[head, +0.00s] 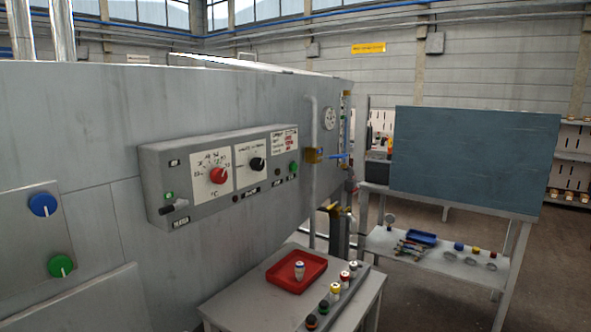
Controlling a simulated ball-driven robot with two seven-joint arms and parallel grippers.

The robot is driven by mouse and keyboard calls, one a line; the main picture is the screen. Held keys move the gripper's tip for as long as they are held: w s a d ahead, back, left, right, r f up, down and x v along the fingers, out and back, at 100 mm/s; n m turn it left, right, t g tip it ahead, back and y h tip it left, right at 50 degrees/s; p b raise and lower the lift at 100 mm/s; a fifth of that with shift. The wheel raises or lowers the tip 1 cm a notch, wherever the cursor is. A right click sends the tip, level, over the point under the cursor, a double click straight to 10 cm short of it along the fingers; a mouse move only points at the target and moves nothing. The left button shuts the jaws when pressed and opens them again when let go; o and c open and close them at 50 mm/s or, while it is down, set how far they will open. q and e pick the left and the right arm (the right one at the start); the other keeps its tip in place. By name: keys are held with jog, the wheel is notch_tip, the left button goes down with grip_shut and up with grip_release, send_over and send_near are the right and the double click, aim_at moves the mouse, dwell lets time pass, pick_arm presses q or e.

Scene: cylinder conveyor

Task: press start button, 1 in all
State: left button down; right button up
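A grey control panel (200,207) is mounted on the side of a large grey machine, left of centre in the head view. It carries a red rotary knob (218,175), a black rotary knob (257,164) and a dark switch lever (176,207). A small green button (293,168) sits near its right end, and a small green indicator (169,197) is above the lever. The labels are too small to read, so I cannot tell for certain which control is the start button. Neither gripper shows in this view.
A blue knob (42,204) and a green knob (61,265) are at the far left. Below the panel's right side, a red tray (318,271) holds a bottle (299,271); several bottles stand beside it. A vertical pipe (313,190) and dark board (475,155) are further right.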

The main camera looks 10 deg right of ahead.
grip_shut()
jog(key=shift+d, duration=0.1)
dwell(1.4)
